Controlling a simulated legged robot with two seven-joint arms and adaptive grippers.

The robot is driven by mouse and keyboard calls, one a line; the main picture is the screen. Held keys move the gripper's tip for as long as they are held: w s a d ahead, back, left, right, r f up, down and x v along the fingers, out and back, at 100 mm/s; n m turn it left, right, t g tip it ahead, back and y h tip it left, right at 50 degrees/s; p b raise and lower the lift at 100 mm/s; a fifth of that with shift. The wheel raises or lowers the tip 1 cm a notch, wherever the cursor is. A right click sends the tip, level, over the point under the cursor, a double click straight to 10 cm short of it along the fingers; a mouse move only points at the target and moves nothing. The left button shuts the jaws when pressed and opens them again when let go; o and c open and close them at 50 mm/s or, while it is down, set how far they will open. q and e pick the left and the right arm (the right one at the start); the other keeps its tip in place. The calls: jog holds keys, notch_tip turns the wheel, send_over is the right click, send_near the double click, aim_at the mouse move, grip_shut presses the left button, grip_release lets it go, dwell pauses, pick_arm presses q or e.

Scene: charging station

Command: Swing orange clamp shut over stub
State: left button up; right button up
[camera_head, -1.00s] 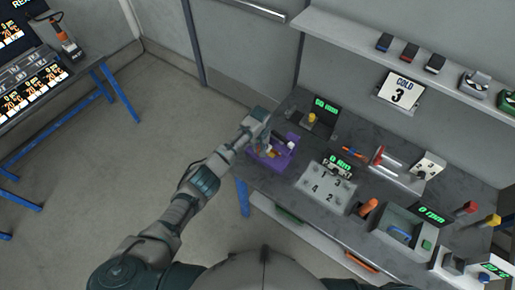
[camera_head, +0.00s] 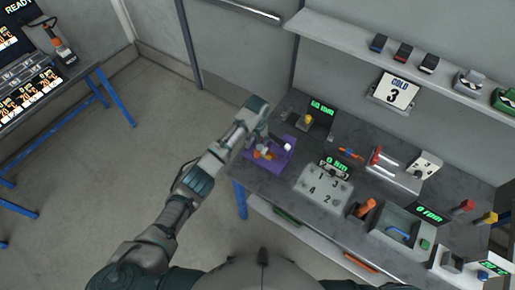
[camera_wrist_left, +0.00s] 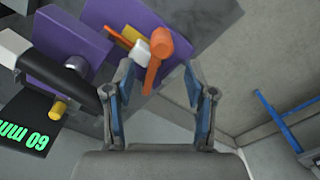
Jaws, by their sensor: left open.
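The purple fixture (camera_head: 283,163) sits at the left end of the grey bench; its purple base also shows in the left wrist view (camera_wrist_left: 215,12). The orange clamp (camera_head: 264,154) is on it, partly hidden by my gripper in the head view. In the left wrist view its orange arm (camera_wrist_left: 152,75) points down between my fingertips, beside a white block (camera_wrist_left: 139,52). I cannot tell which part is the stub. My left gripper (camera_wrist_left: 158,70) is open, its fingers on either side of the orange arm with visible gaps. My right gripper is not in view.
A device with a green display (camera_head: 321,107) and yellow knob (camera_head: 307,120) stands behind the fixture. A numbered plate (camera_head: 323,189) lies to its right, with more devices beyond. Open floor (camera_head: 120,190) lies left of the bench.

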pick_arm(q)
notch_tip(320, 180, up, 6)
jog(key=shift+f, duration=0.25)
jog(key=shift+f, duration=0.1)
